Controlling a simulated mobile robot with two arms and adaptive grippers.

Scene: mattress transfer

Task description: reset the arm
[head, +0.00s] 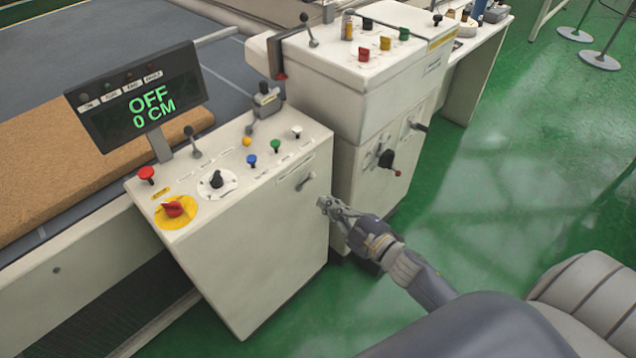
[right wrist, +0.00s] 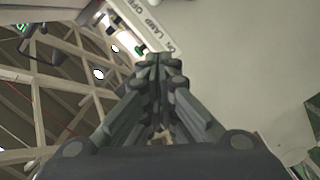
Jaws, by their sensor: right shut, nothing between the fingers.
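My right gripper (head: 333,206) is in front of the right edge of the low cream control console (head: 250,245), near its front face. Its fingers are shut with nothing between them, and the right wrist view shows the fingertips together (right wrist: 163,62). In that view a pale surface fills the right side, and a strip with printed letters runs near the top. Whether the gripper touches the console cannot be told. My left gripper is not in view.
A display (head: 138,95) reading "OFF 0 CM" stands on the console, with a red knob (head: 173,208) and several coloured buttons below it. A taller cream cabinet (head: 350,95) with levers stands beside it. A brown mattress (head: 50,155) lies at left.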

